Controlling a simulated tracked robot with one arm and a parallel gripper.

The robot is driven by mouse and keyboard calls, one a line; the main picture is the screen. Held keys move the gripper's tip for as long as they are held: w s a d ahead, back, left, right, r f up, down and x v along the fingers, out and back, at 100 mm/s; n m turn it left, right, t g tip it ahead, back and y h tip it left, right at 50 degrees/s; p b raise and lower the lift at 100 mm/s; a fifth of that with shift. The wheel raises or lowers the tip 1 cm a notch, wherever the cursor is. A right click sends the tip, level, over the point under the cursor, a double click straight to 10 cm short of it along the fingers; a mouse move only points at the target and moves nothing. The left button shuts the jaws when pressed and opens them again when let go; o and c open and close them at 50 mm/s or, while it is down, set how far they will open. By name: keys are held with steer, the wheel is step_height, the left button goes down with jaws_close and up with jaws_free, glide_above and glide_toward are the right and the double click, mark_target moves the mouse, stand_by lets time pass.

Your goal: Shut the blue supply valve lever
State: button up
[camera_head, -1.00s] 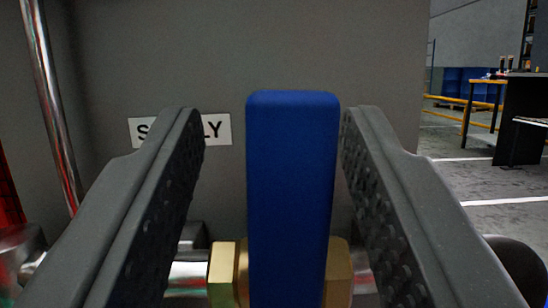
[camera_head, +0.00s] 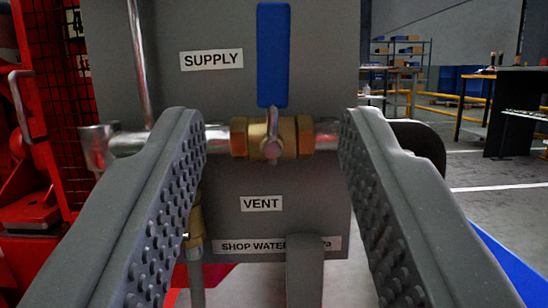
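The blue supply valve lever (camera_head: 273,55) stands upright above the brass valve body (camera_head: 285,137), square to the horizontal silver pipe. The SUPPLY label (camera_head: 211,60) is on the grey panel to its left. My gripper (camera_head: 273,118) is open and empty. Its two ridged fingers stand wide apart in front of the pipe, one to each side of the valve body. The lever is beyond the fingertips and higher in the picture, with nothing gripping it. No contact between fingers and valve shows.
Below are a VENT label (camera_head: 262,204), a partly covered SHOP WATER label (camera_head: 250,246) and a grey upright bar (camera_head: 305,270). A brass fitting (camera_head: 194,222) is partly behind the left finger. Red machinery (camera_head: 35,150) stands left. Open floor (camera_head: 490,170) and a dark bench (camera_head: 515,110) are at right.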

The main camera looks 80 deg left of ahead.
steer(key=shift+v, duration=1.05)
